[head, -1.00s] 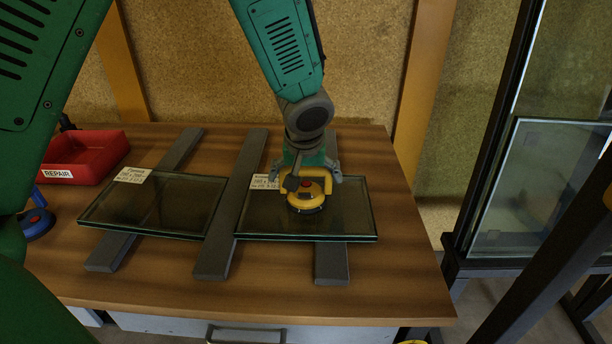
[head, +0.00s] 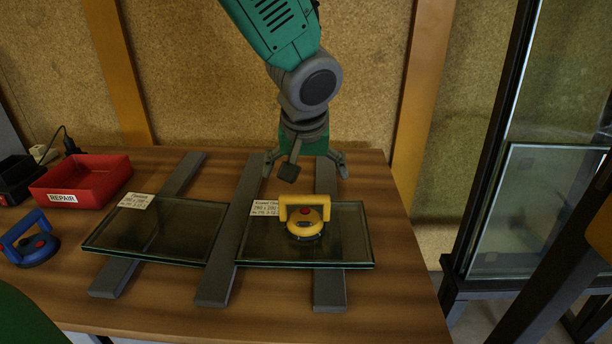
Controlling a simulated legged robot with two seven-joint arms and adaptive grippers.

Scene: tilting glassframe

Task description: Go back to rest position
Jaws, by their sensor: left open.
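My left gripper (head: 305,168) is open and empty, its fingers spread above and behind the yellow suction lifter (head: 304,217). A gap shows between the fingers and the lifter's handle. The lifter sits upright on the right glass pane (head: 340,236), which carries a white label. The left glass pane (head: 160,232), also labelled, lies beside it. Both panes rest on grey bars (head: 228,260) on the wooden table. My right gripper is not in view.
A blue suction lifter (head: 30,240) and a red REPAIR bin (head: 82,182) stand at the table's left. A dark frame with a glass pane (head: 530,215) stands to the right, beyond the table edge. The table's front right (head: 395,305) is bare.

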